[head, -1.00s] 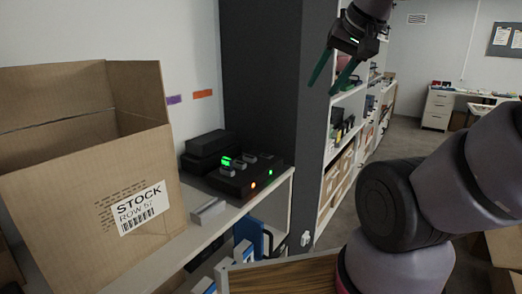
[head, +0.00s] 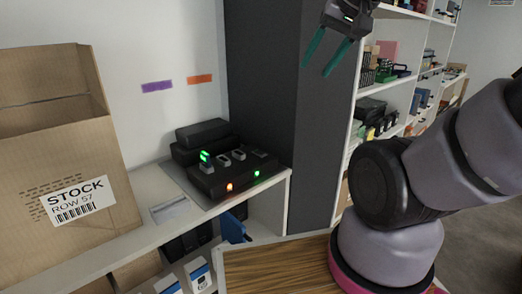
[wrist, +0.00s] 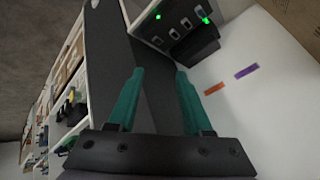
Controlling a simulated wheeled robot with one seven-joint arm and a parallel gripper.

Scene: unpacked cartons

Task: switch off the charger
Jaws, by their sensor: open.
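The charger (head: 216,184) is a dark box on the shelf top, with several battery slots on it. A red light and a green light glow on its front, and a green display glows at its top left. It also shows at the top of the wrist view (wrist: 172,42), partly cut off, with green lights. My gripper (head: 319,72), with teal fingers, is open and empty. It is in the air, above and to the right of the charger, in front of the dark upright panel, not touching anything.
A large open carton (head: 70,150) labelled STOCK stands left of the charger. A dark upright panel (head: 275,90) rises behind the charger to the right. Shelves with goods (head: 385,110) stand further right. A wood-grain board (head: 280,268) lies in front.

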